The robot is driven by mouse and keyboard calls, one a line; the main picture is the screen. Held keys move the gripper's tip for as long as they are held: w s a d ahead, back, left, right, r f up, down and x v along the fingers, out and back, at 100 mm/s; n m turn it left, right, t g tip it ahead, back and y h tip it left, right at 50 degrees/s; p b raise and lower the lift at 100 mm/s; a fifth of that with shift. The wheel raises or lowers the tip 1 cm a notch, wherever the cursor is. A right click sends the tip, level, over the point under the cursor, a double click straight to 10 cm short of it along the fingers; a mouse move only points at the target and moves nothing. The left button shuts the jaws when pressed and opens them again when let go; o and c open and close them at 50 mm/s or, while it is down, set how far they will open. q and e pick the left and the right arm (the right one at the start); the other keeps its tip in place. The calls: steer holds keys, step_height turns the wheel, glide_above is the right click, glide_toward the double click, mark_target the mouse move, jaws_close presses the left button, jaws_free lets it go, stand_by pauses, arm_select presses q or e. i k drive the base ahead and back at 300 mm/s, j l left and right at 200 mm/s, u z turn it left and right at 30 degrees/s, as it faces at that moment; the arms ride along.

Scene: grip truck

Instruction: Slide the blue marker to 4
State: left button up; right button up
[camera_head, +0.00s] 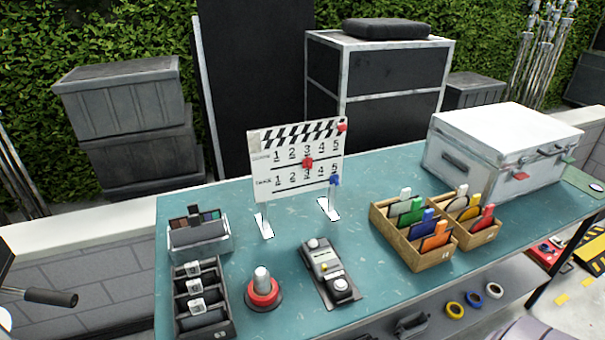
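A white clapperboard (287,177) stands upright on the teal table (375,315), held by two metal stands. It has two rows of numbers, 1 to 5. The blue marker (335,181) is at the right end of the lower row, by the 5. Another small red piece (342,127) is at the right end of the striped clapper stick.
A black tray (221,333), a clear holder (215,242), a red-based knob (263,292) and a grey device (329,272) lie in front of the board. Wooden card boxes (419,258) and a white case (505,145) are to the right. Bare table surrounds the stands.

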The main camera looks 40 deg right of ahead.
mark_target(334, 179)
steer(key=z, duration=1.3)
